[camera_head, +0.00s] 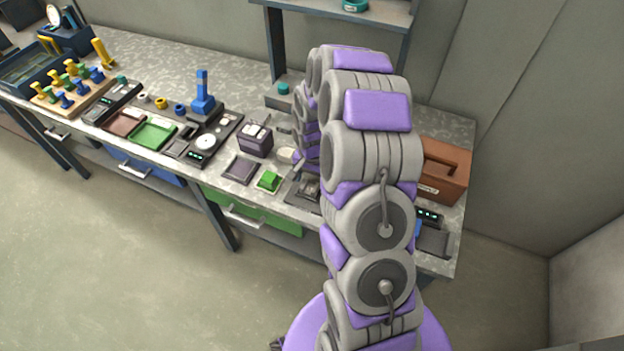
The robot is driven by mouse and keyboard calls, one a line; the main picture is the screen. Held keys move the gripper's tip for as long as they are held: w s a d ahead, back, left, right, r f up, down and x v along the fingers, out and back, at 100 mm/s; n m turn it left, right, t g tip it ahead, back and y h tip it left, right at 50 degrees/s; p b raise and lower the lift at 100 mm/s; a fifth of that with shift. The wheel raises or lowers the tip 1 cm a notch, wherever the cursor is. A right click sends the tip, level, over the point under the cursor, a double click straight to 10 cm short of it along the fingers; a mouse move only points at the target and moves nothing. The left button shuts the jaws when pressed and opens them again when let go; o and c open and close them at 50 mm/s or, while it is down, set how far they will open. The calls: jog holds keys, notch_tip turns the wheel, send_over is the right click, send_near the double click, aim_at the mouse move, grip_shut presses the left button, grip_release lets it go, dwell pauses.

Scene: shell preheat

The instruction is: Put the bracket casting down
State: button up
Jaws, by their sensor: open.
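My arm arches over the bench and comes down behind its own front links. My gripper (306,174) is at the low end of it, small and partly hidden, just above the bench, and it is open. A small grey metal piece (309,188), which looks like the bracket casting, sits on a dark plate (294,191) right below my gripper. My arm covers its right side. I cannot tell whether the fingers still touch it.
Left of the plate are a green block (268,181), a dark flat pad (240,169) and a dark box with white-topped slots (255,141). Trays (154,134) and a blue fixture (203,98) fill the bench further left.

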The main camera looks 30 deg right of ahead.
aim_at(312, 186)
jog(key=s+a+r+n+p, duration=0.1)
jog(key=s+a+r, duration=0.1)
jog(key=r, duration=0.7)
jog(key=s+a+r+n+p, duration=0.1)
jog(key=s+a+r, duration=0.2)
jog(key=r, duration=0.5)
jog(key=s+a+r+n, duration=0.2)
jog(key=s+a+r, duration=0.1)
jog(key=s, duration=0.6)
jog(key=s+a+r+n+g, duration=0.1)
jog(key=s+a+r+n, duration=0.2)
jog(key=s, duration=0.6)
jog(key=s+a+r+n, duration=0.3)
jog(key=s+r, duration=0.1)
jog(key=s, duration=0.5)
jog(key=shift+s+r+g, duration=0.15)
jog(key=shift+r+g, duration=0.1)
jog(key=shift+g, duration=0.15)
